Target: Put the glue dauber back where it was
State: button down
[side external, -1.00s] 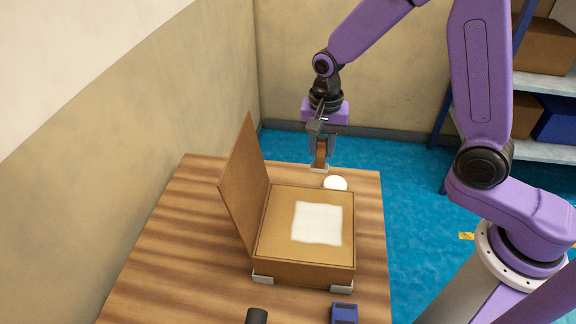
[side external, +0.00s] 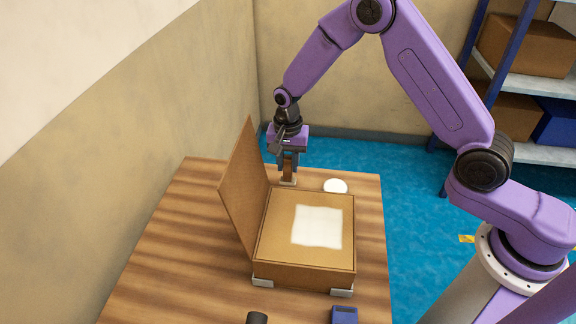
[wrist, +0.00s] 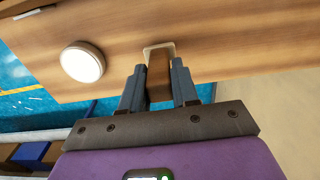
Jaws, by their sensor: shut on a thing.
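The glue dauber is a brown block with a pale pad at its lower end. It shows in the side view (side external: 288,175) behind the box and in the wrist view (wrist: 159,78). My gripper (side external: 288,163) is shut on the dauber, and in the wrist view the two fingers (wrist: 158,84) lie on either side of it. The pad points down, at or close to the tabletop; I cannot tell if it touches. A white round dish (side external: 335,186) stands on the table to the right of the dauber; it also shows in the wrist view (wrist: 82,62).
A brown box (side external: 305,270) with its lid (side external: 244,185) raised stands in front of the dauber, with a white patch (side external: 317,227) inside. A dark cylinder (side external: 257,318) and a blue object (side external: 344,315) are at the front. The wooden table (side external: 180,235) is clear at left.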

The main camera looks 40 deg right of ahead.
jog(key=shift+f, duration=0.75)
jog(key=shift+f, duration=0.1)
jog(key=c, duration=0.8)
grip_release()
jog(key=shift+c, duration=0.2)
notch_tip(320, 180, up, 12)
jog(key=shift+r, duration=0.1)
jog(key=shift+s, duration=0.1)
